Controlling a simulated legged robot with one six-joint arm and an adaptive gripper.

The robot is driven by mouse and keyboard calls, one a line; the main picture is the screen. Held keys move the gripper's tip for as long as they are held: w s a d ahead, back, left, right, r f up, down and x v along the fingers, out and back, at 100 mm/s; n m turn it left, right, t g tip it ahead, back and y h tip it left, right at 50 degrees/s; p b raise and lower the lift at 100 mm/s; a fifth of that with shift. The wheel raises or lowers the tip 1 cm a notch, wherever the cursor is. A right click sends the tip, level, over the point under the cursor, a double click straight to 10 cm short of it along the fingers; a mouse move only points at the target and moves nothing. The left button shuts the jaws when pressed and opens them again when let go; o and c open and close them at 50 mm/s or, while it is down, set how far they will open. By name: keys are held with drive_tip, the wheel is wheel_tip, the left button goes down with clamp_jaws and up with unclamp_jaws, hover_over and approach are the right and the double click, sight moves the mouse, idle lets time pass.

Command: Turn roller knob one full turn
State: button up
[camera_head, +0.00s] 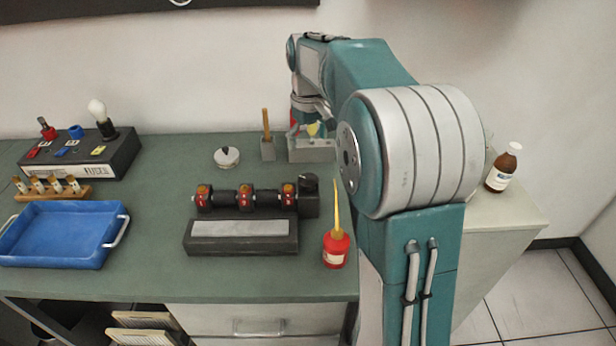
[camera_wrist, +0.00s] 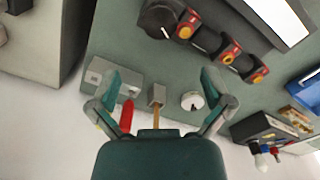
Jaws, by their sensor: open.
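The roller device (camera_head: 245,200) is a dark bar with several red-and-orange pieces on it, behind a black base with a pale grey strip. A black round knob (camera_head: 309,184) sits at its right end. In the wrist view the knob (camera_wrist: 160,18) shows a white mark near its edge, at the top of the picture. My gripper (camera_wrist: 158,74) is open and empty, its two fingers spread over the green table, apart from the knob. In the head view my gripper (camera_head: 311,112) is behind the device, partly hidden by my arm.
A red bottle with a yellow spout (camera_head: 336,248) stands close to the knob. Behind are a grey block (camera_head: 318,152), a small holder with an upright stick (camera_head: 267,150) and a white round object (camera_head: 227,157). A blue tray (camera_head: 55,236) and a black box (camera_head: 85,157) are left.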

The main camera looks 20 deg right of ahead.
sight(308, 179)
wheel_tip(308, 179, down, 11)
drive_tip(key=n, duration=0.3)
idle(0.5)
drive_tip(key=c, duration=1.1)
